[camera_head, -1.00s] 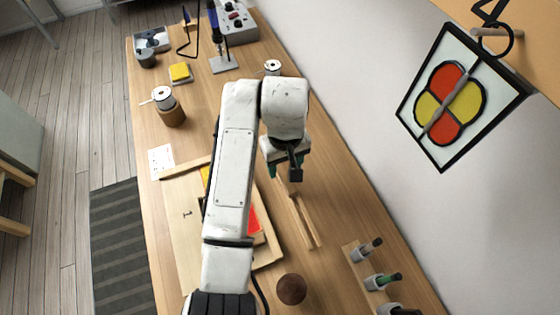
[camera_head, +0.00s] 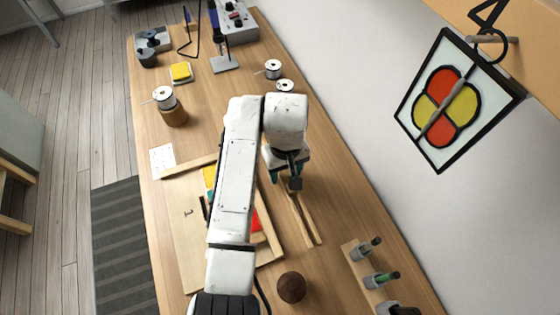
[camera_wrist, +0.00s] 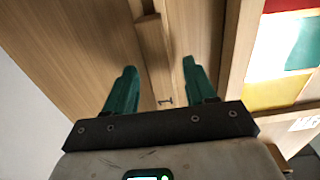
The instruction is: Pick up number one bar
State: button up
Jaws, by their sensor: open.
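Narrow wooden bars (camera_head: 304,222) lie lengthwise on the bench, to the right of the framed panel. In the wrist view, a wooden bar (camera_wrist: 153,55) runs between my fingers, with a small dark mark like a sideways 1 near its lower end. In the head view, my gripper (camera_head: 284,178) points down over the far end of the bars. Whether the fingertips touch the bench is unclear.
The wooden frame (camera_head: 183,213), with coloured glass (camera_head: 256,221) inside, lies left of the bars, partly hidden by my arm. A brown ball (camera_head: 291,287) and a tool rack (camera_head: 362,264) are nearer. Spools (camera_head: 273,69) stand farther back, and the wall is close on the right.

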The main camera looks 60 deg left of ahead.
jog(key=shift+c, duration=0.3)
grip_shut()
dwell(0.3)
